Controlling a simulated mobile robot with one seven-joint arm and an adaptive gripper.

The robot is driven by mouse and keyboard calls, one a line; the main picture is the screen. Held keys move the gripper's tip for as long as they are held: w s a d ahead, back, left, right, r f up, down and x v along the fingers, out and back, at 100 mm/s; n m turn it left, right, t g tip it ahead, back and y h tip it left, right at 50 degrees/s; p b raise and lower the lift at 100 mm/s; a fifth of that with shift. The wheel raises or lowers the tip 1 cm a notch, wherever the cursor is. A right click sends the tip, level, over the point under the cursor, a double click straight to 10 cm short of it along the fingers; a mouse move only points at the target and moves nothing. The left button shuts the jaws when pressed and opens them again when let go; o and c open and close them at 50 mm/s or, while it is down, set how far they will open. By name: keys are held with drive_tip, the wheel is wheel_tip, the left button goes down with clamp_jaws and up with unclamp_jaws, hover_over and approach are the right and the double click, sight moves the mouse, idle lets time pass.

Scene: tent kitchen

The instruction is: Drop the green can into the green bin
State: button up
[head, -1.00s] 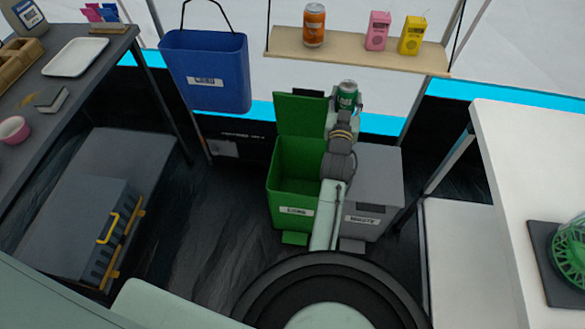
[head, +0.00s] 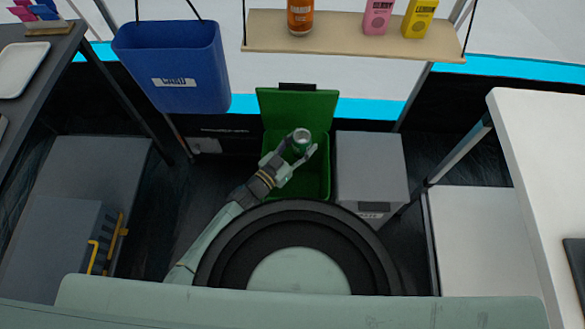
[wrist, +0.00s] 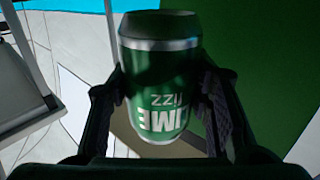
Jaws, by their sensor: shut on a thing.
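The green can (head: 301,141) is held in my gripper (head: 298,156). In the wrist view the can (wrist: 160,80) fills the middle, its "LIME" lettering upside down in the picture, with a dark finger against each side. My gripper (wrist: 165,105) is shut on it. The green bin (head: 318,180) stands with its lid raised at the back. In the head view the can and gripper overlap the bin's opening. I cannot tell how high above the rim the can is. My arm hides part of the bin's left and front.
A grey bin (head: 370,165) with its lid shut stands right of the green bin. A blue bin (head: 172,70) hangs at the upper left. A shelf (head: 350,40) with an orange can (head: 300,15) and two cartons hangs behind. A white table (head: 545,150) is at right.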

sight(296, 143)
drive_tip(key=shift+f+b, duration=2.6)
drive_tip(key=shift+f, duration=0.4)
drive_tip(key=o, duration=0.9)
drive_tip(key=shift+c, duration=0.2)
wheel_tip(296, 143, up, 10)
drive_tip(key=shift+r, duration=0.1)
